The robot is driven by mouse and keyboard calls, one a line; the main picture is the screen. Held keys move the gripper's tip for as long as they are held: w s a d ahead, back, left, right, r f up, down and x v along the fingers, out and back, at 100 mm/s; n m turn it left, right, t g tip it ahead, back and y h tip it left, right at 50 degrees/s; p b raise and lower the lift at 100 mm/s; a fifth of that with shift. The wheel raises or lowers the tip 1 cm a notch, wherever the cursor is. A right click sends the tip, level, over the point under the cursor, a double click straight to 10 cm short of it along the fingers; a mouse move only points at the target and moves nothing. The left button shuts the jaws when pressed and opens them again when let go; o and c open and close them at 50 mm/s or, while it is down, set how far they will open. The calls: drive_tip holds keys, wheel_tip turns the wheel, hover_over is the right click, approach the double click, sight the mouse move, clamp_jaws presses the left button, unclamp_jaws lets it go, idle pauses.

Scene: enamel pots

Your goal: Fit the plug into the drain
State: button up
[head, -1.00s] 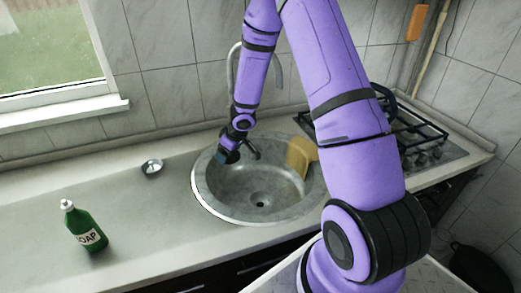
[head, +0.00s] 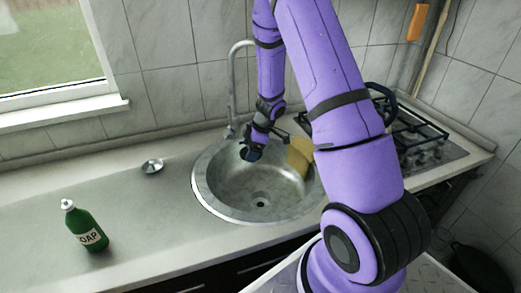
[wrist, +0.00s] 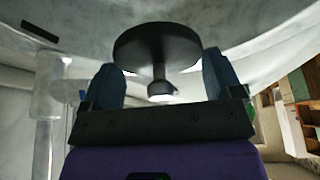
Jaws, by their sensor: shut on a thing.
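My gripper (head: 250,153) is over the back part of the round steel sink (head: 207,197), below the tap. In the wrist view its two blue fingers (wrist: 163,76) are shut on a dark round plug (wrist: 157,42), with the plug's wide disc beyond the fingertips. In the head view the plug cannot be made out clearly at the gripper. The drain (head: 261,202) is a dark hole in the sink floor, in front of and slightly right of my gripper, uncovered and apart from it.
A tap (head: 232,90) rises behind the sink. A yellow sponge-like block (head: 300,155) is at the sink's right side, close to my arm. A small metal strainer-like piece (head: 152,166) and a green soap bottle (head: 88,228) stand on the left counter. A hob (head: 412,135) is at right.

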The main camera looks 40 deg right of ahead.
drive_tip(key=shift+s+d+r+n+g, duration=0.1)
drive_tip(key=shift+s+d+n+g, duration=0.2)
drive_tip(key=shift+s+d+n, duration=0.65)
drive_tip(key=shift+s+d+y, duration=0.2)
drive_tip(key=shift+s+y, duration=0.1)
drive_tip(key=shift+s, duration=0.1)
drive_tip(key=shift+f, duration=10.6)
drive_tip(key=shift+f, duration=0.95)
